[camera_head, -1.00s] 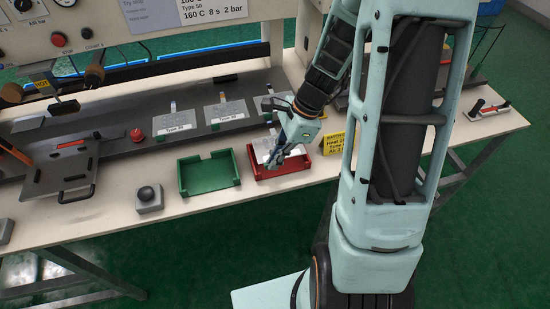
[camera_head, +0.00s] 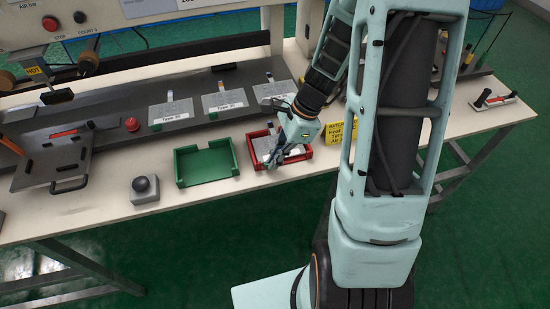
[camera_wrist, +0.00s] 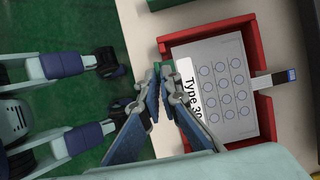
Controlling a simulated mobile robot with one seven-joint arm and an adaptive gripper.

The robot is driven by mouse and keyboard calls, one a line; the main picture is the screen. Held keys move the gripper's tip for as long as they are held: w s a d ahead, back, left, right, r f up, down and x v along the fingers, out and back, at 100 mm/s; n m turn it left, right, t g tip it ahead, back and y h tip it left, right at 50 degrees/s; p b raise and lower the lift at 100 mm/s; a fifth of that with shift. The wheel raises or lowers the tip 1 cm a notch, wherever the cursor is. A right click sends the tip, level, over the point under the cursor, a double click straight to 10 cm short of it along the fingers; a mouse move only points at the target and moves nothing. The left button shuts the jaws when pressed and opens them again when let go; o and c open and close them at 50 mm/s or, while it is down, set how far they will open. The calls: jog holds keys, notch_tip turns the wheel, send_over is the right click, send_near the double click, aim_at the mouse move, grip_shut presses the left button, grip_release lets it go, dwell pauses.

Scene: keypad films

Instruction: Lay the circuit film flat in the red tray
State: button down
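The circuit film (camera_wrist: 218,85), a grey sheet with round key marks and a "Type 30" label, is inside the red tray (camera_wrist: 252,45) in the wrist view. Its narrow tail with a blue tip (camera_wrist: 284,77) reaches out over the tray's right side. My gripper (camera_wrist: 160,72) is at the film's label-side edge, fingertips almost together on a small green tab there. In the head view my gripper (camera_head: 271,160) is low at the front of the red tray (camera_head: 304,155) and hides part of the film (camera_head: 263,145). I cannot tell whether the whole film touches the tray floor.
An empty green tray (camera_head: 207,164) stands left of the red one. Several films (camera_head: 224,101) lie on the dark strip behind. A yellow sign (camera_head: 340,133) stands close on the right.

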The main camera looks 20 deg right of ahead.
jog(key=shift+f+b, duration=0.3)
jog(key=shift+f, duration=0.15)
dwell(0.3)
jog(key=c, duration=2.1)
grip_release()
jog(key=shift+r, duration=0.1)
jog(key=v, duration=1.2)
